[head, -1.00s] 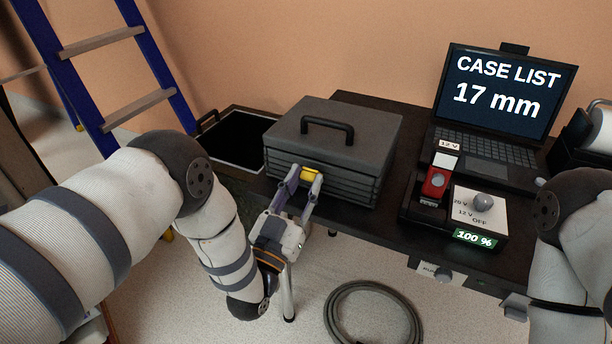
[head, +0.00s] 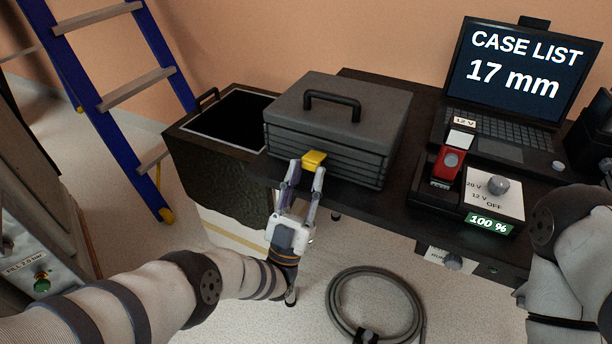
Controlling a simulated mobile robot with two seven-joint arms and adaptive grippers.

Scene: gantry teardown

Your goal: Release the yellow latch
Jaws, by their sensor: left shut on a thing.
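The yellow latch (head: 314,158) sits on the front face of a dark grey case (head: 390,112) with a black top handle. The case stands with its lid down on the black table. My left gripper (head: 306,168) reaches up to the case front, with one finger on each side of the latch, shut on it. The latch looks tilted outward from the case front. Part of the latch is hidden between the fingertips. My right arm shows at the right edge, but its gripper is out of the picture.
A dark open bin (head: 215,165) stands left of the case, by a blue ladder (head: 115,85). Right of the case are a laptop (head: 520,75) reading "CASE LIST 17 mm", a red tool battery (head: 449,163) and a dial box (head: 497,192). A coiled hose (head: 338,310) lies on the floor.

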